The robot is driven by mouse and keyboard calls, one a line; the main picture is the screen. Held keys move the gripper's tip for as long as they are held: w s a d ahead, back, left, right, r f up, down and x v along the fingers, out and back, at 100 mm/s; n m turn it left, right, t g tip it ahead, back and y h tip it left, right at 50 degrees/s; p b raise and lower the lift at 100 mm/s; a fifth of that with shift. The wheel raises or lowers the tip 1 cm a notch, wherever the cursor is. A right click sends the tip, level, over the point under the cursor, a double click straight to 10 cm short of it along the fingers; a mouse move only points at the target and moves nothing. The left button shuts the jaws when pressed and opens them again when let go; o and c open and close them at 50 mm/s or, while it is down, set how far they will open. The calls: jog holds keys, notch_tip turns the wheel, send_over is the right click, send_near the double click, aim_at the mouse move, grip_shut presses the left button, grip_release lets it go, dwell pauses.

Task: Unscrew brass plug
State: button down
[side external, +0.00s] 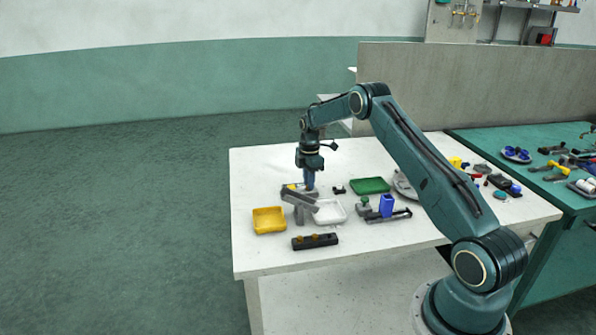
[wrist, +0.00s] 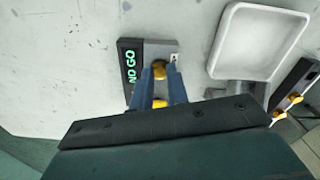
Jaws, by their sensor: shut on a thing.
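A second brass piece (wrist: 160,104) shows between the fingers, closer to the wrist. In the side view my gripper (side external: 308,187) is low over the grey fixture (side external: 299,197) near the table's left side.
A black "NO GO" sign (wrist: 131,66) adjoins the grey block. A white tray (side external: 330,211), yellow tray (side external: 268,220) and green tray (side external: 370,185) stand close by. A black bar with brass plugs (side external: 315,242) lies in front. A blue block (side external: 386,206) stands to the right.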

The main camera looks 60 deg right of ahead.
jog(key=shift+n, duration=0.8)
jog(key=n, duration=0.2)
jog(key=shift+n, duration=2.6)
jog(key=c, duration=1.6)
grip_release()
jog(key=shift+o, duration=0.2)
jog(key=shift+r, duration=0.1)
jog(key=shift+r, duration=2.2)
jog(key=shift+m, duration=0.3)
